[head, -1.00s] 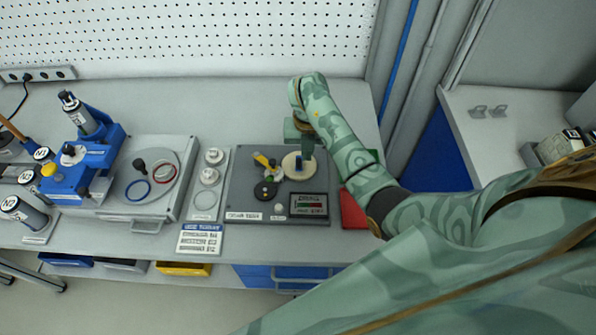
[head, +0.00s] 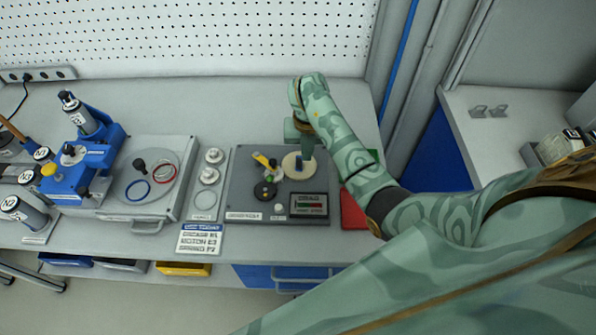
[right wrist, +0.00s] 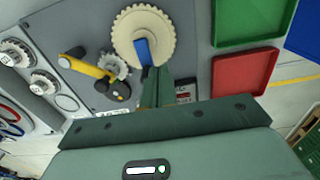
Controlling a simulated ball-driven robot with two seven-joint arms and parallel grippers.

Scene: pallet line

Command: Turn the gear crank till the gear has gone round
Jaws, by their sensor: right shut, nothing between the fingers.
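A cream toothed gear (head: 299,165) lies on a dark grey panel (head: 238,185) on the bench; it also shows in the right wrist view (right wrist: 128,32). A blue upright piece (right wrist: 143,50) stands on the gear. Beside it are a small grey gear (right wrist: 112,64), a yellow bar (right wrist: 84,67) and a black crank-like part (right wrist: 119,91). My right gripper (right wrist: 154,80) is shut and empty, with its fingertips close to the blue piece. I cannot tell whether they touch. In the head view my right gripper (head: 307,149) is over the gear's right side. My left gripper is not in view.
A small display (head: 309,205) is at the panel's front right. A red tray (right wrist: 245,72) and a green tray (right wrist: 250,20) lie right of the panel. A grey plate with round white parts (head: 206,190) stands to its left. The bench behind the panel is clear.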

